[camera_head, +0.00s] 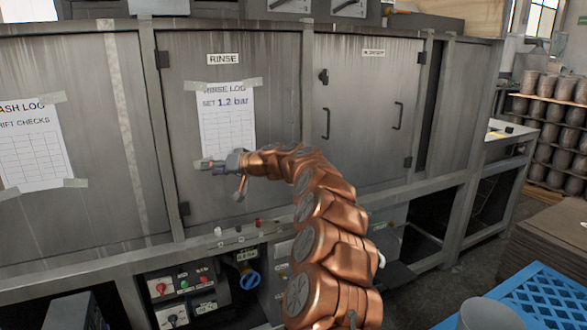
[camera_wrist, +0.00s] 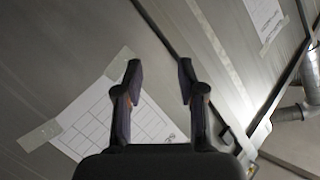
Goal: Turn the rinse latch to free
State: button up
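The rinse door (camera_head: 185,130) is a grey steel panel with a RINSE label (camera_head: 224,59) and a taped rinse log sheet (camera_head: 227,120). I cannot make out a latch on this door; my arm covers its lower right part. My gripper (camera_head: 216,173) is in front of the door at the sheet's lower edge. In the wrist view my gripper (camera_wrist: 158,85) has its two dark fingers apart with nothing between them. Behind them are the bare door and the sheet (camera_wrist: 115,120). I cannot tell whether the fingers touch the door.
The door to the right has a dark latch (camera_head: 323,76) and bar handles (camera_head: 398,115). A wash log sheet (camera_head: 35,145) is taped at the left. Below are control switches and a blue valve handle (camera_head: 250,280). A blue crate (camera_head: 535,290) is at lower right.

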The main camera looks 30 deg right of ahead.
jog(key=w+d+f+m+t+h+b, duration=0.1)
jog(key=w+d+f+t+h+b, duration=0.2)
jog(key=d, duration=0.7)
jog(key=w+d+f+m+t+h, duration=0.1)
jog(key=w+d+f+h, duration=0.2)
jog(key=d, duration=0.7)
jog(key=s+d+f+n+t+h+b, duration=0.1)
jog(key=s+d+t+h+b, duration=0.2)
jog(key=d, duration=0.9)
jog(key=w+g+h+p, duration=0.1)
jog(key=w+p, duration=0.2)
jog(key=w, duration=0.3)
jog(key=shift+d+p, duration=0.35)
jog(key=shift+p, duration=0.05)
jog(key=shift+w, duration=0.1)
jog(key=shift+c, duration=0.3)
grip_shut()
